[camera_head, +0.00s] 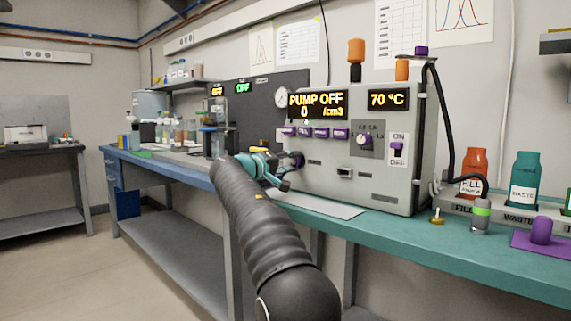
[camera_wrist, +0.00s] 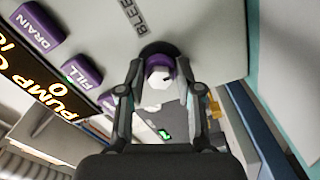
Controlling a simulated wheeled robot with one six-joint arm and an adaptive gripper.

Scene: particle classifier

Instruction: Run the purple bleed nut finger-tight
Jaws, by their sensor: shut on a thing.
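The purple bleed nut (camera_wrist: 171,63) sits on the machine's front panel under a label reading "BLEE", partly cut off. It has a purple rim and a pale centre. My gripper (camera_wrist: 160,80) is shut on it, one finger on each side.
The grey machine (camera_head: 408,180) shows "PUMP OFF" on its display (camera_head: 318,104) and 70 °C. Purple buttons (camera_wrist: 82,72), including FILL and DRAIN, sit close to my fingers.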

